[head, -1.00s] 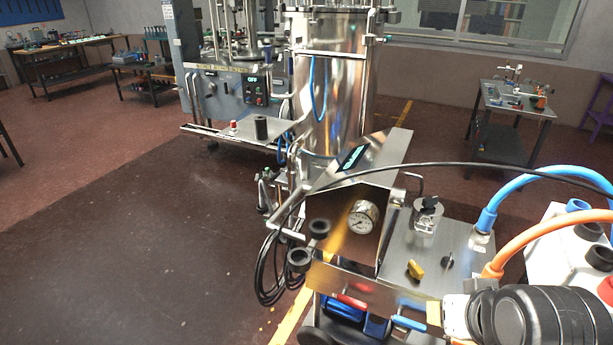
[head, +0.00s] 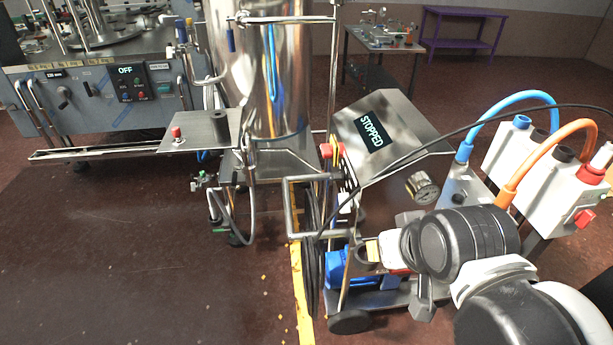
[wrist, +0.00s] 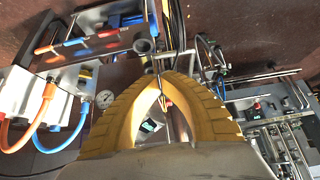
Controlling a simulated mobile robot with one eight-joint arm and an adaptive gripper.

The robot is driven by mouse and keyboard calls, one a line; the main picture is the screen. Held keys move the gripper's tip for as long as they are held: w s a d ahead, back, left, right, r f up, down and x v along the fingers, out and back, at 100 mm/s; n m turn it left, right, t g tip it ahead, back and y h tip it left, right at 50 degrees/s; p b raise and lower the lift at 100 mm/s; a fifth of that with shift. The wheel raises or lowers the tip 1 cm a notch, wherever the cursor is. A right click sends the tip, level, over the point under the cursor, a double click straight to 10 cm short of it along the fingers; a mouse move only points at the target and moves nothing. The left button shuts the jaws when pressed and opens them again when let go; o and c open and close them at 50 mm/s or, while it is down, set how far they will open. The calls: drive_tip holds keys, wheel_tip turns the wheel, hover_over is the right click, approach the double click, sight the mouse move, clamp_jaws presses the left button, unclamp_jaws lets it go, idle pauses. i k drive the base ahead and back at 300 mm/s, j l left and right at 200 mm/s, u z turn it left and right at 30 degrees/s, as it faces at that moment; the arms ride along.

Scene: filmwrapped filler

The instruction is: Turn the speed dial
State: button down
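No dial marked as the speed dial can be read. On the grey machine at the back left of the head view, a panel (head: 132,82) reads OFF, and a dark knob (head: 64,97) sits left of it. A nearer cart has a tilted screen (head: 372,134) reading STOPPED and a round gauge (head: 422,187).
Blue (head: 507,104) and orange (head: 545,150) hoses rise beside the cart at right. A steel tank (head: 262,75) and a shelf with a red button (head: 176,133) stand behind. The floor (head: 110,240) at left is clear.

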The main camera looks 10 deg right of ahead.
sight(337, 176)
drive_tip(key=i+j+u, duration=0.45)
drive_tip(key=i+j, duration=0.25)
drive_tip(key=j, duration=0.15)
